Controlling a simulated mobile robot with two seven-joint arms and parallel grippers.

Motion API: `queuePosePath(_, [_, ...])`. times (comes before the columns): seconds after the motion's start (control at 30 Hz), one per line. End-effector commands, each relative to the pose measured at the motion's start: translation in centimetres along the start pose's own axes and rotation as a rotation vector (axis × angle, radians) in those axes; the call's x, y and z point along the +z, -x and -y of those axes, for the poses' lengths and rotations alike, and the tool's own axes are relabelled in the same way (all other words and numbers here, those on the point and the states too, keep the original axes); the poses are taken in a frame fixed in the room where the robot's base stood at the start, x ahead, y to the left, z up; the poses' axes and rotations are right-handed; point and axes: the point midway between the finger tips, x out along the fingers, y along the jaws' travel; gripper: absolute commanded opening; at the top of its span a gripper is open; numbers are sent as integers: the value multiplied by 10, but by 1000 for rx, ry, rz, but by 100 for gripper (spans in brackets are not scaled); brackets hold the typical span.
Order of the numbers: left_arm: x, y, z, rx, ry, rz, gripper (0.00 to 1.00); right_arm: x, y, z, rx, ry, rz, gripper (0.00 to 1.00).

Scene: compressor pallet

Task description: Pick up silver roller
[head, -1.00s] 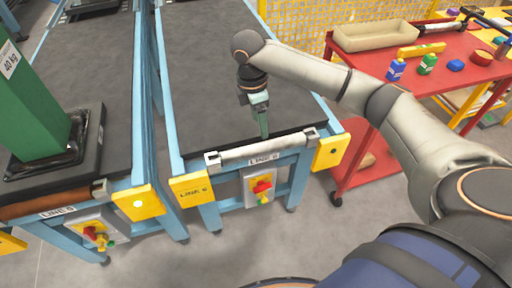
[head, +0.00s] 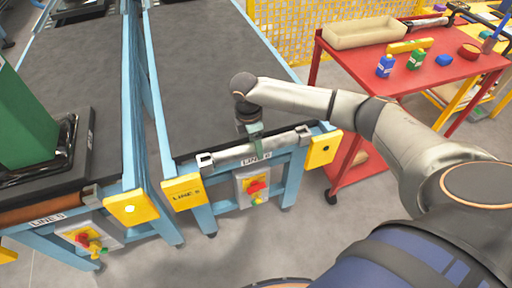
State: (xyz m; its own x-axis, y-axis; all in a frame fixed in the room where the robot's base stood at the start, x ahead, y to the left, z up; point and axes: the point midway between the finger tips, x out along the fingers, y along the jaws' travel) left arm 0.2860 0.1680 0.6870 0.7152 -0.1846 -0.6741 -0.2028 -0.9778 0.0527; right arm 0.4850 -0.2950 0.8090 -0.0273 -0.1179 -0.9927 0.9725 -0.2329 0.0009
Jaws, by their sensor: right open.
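The silver roller (head: 235,154) lies across the near end of the right conveyor, set between brackets at its two ends. My right gripper (head: 257,138) points down at the roller's middle. Its fingers overlap the roller in the picture, and I cannot tell whether they touch it. The gripper is open, with one green-grey finger side showing and the other hidden. My left gripper is out of view.
The right conveyor's dark belt (head: 195,60) is empty near the roller. Yellow plates (head: 322,149) flank its end. A red cart (head: 440,75) with a beige tray (head: 365,33) and bottles stands right. A green column (head: 22,125) stands on the left conveyor.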

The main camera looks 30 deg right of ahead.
Motion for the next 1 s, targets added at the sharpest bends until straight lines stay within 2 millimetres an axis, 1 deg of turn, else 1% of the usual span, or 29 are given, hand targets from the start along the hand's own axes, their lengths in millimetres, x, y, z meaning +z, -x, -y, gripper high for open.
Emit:
queuePosePath(0.07, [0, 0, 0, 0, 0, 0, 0, 0, 0, 0, 0, 0, 0, 66])
queuePosePath(0.63, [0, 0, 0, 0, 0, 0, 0, 0, 0, 0, -1, 0, 0, 2])
queuePosePath(0.67, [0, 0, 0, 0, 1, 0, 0, 0, 0, 0, -1, 0, 0, 0])
queuePosePath(1.0, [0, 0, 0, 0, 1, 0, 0, 0, 1, 0, -1, 0, 0, 0])
